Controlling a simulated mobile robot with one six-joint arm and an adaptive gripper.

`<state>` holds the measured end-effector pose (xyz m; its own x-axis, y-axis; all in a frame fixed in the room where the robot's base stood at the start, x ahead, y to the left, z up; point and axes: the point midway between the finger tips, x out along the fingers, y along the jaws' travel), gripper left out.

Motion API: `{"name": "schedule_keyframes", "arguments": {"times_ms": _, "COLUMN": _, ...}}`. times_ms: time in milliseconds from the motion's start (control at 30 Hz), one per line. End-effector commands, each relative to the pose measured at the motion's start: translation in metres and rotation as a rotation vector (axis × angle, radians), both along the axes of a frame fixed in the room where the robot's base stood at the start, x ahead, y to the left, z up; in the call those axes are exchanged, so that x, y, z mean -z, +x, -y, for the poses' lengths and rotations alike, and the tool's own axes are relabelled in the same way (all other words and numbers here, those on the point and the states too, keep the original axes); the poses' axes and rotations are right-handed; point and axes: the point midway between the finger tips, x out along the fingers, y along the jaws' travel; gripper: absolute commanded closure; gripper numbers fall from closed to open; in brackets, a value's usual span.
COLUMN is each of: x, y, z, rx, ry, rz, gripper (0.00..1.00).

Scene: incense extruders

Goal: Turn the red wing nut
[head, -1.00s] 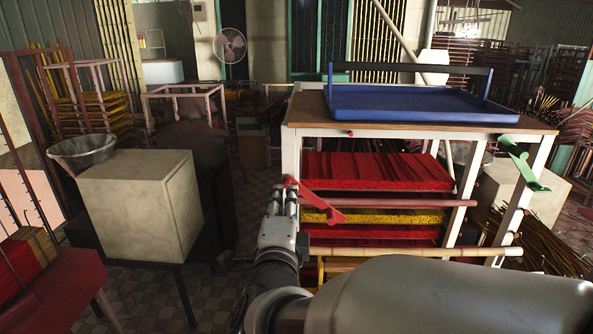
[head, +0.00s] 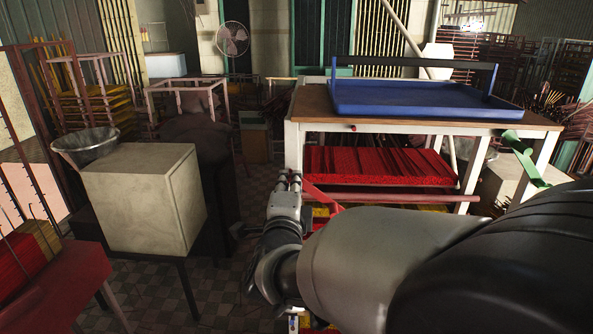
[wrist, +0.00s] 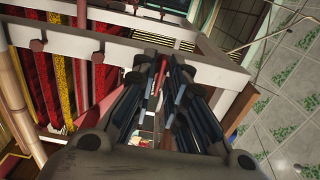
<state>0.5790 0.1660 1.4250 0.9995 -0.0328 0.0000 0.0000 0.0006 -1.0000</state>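The red wing nut (head: 323,196) is at the left front leg of the white-framed table. It has a long flat wing slanting down to the right, and its left end is hidden behind my gripper. My gripper (head: 289,179) is right at this wing nut, in front of the table leg. In the wrist view, red shows between my gripper's fingers (wrist: 165,76). The fingers stand a narrow gap apart. I cannot tell whether either finger touches the red part.
A green wing nut (head: 524,155) is on the right leg, partly near my arm. A blue tray (head: 425,112) sits on the table top (head: 310,103). Red incense bundles (head: 380,166) lie on the shelf below. A pale box (head: 143,205) stands left, with open tiled floor between.

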Motion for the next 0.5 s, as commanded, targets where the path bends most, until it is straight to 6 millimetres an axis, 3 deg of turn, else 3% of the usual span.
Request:
{"name": "schedule_keyframes", "arguments": {"times_ms": 133, "x": -0.0001, "y": -0.0001, "z": 0.0000, "rx": 0.000, "ry": 0.000, "rz": 0.000, "gripper": 1.00}}
{"name": "schedule_keyframes", "arguments": {"times_ms": 500, "x": -0.0002, "y": -0.0001, "z": 0.0000, "rx": 0.000, "ry": -0.004, "rz": 0.001, "gripper": 1.00}}
